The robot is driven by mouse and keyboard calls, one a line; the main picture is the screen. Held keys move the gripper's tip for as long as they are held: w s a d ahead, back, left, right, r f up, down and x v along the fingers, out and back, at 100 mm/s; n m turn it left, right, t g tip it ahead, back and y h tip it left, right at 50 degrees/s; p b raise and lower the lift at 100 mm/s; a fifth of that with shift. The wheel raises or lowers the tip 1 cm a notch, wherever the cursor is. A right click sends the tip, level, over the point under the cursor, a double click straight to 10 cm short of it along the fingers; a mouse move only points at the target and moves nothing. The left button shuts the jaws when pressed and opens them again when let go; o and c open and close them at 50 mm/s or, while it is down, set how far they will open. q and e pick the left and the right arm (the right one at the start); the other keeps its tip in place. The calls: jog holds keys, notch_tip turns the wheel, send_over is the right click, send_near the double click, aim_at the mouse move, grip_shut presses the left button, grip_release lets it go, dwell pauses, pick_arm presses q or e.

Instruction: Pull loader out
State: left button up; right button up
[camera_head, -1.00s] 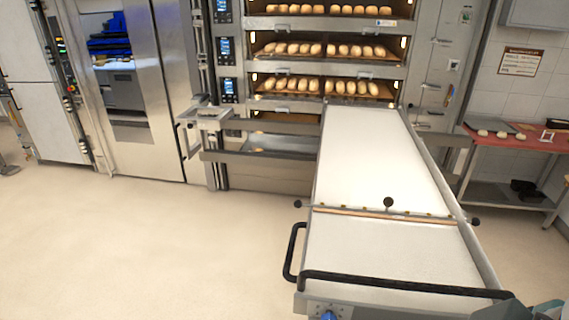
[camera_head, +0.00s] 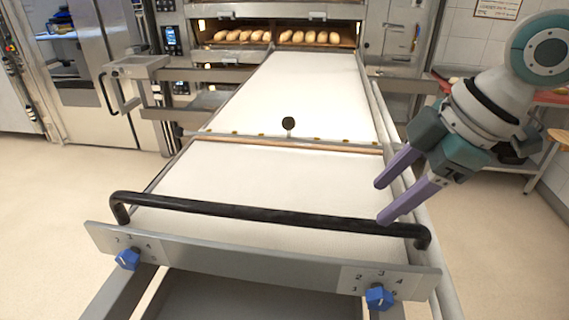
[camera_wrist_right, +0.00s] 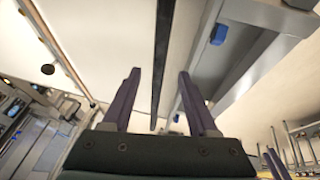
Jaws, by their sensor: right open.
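The loader (camera_head: 290,90) is a long, white-belted table on a grey frame, its far end at the oven front. A black handle bar (camera_head: 260,212) spans its near end, above a grey panel with two blue knobs. My right gripper (camera_head: 383,202) is open and empty, its purple fingers over the loader's right side, near the handle's right end. In the right wrist view, the bar (camera_wrist_right: 162,50) runs lengthwise in the gap between the open fingers (camera_wrist_right: 160,75); I cannot tell how deep it sits. My left gripper is not in view.
The deck oven (camera_head: 270,12) stands behind, with bread loaves (camera_head: 310,37) on a deck. A grey side bracket (camera_head: 135,66) juts out left of the loader. A red-topped table (camera_head: 545,97) stands at the right. Floor is clear on the left (camera_head: 60,210).

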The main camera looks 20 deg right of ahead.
aim_at(358, 222)
jog(key=x, duration=0.7)
jog(key=shift+f, duration=0.1)
grip_shut()
dwell(0.3)
dwell(0.9)
